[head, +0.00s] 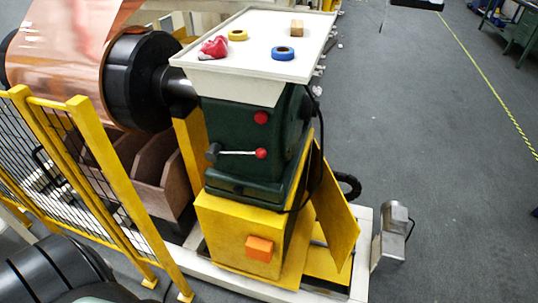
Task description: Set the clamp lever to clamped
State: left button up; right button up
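The clamp lever (237,153) is a thin silver rod on the front of a dark green machine housing (231,128). It lies about level in the picture. Its dark pivot is at the left end and its red ball knob (261,153) is at the right end. A separate red knob or button (261,118) sits above it on the same housing. I see no markings that tell the lever's clamped position. Neither of my grippers shows in the head view, and nothing touches the lever.
A white tray top (257,63) overhangs the housing, holding blue tape (283,53), yellow tape (237,35), a red item (214,47) and a wooden block (297,28). A yellow fence (117,180) stands left, before a copper roll (65,45). Grey floor (440,130) is open right.

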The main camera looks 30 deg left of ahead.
aim_at(215, 150)
jog(key=u, duration=1.35)
